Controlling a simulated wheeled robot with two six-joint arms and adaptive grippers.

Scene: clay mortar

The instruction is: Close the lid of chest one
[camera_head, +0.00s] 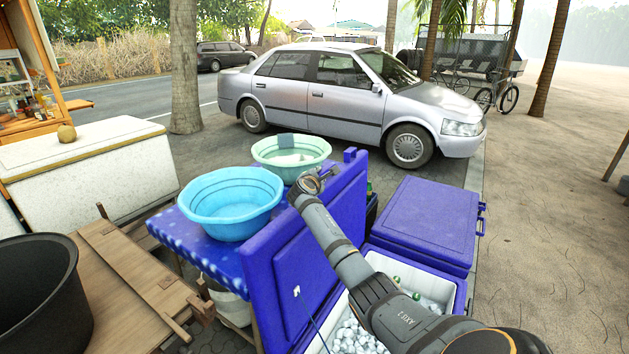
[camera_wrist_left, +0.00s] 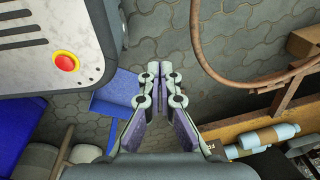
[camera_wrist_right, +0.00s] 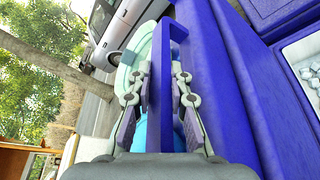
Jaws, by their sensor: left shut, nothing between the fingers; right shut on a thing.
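A blue chest (camera_head: 460,294) stands at the lower right, with a white inner wall and ice and bottles inside. Its blue lid (camera_head: 318,265) stands up, open, along the chest's left side. My right arm reaches across the open chest, and my right gripper (camera_head: 313,180) is at the lid's upper part. In the right wrist view, my right gripper (camera_wrist_right: 160,85) is shut on a blue lid handle (camera_wrist_right: 174,105) between its fingers. My left gripper (camera_wrist_left: 164,72) is shut and empty above the paving; it is outside the head view.
Another blue lid (camera_head: 425,222) lies flat at the right. A table (camera_head: 205,255) left of the open lid holds a blue basin (camera_head: 230,205) and a green basin (camera_head: 290,155). A wooden bench (camera_head: 125,265) and black pot (camera_head: 38,295) stand at the left.

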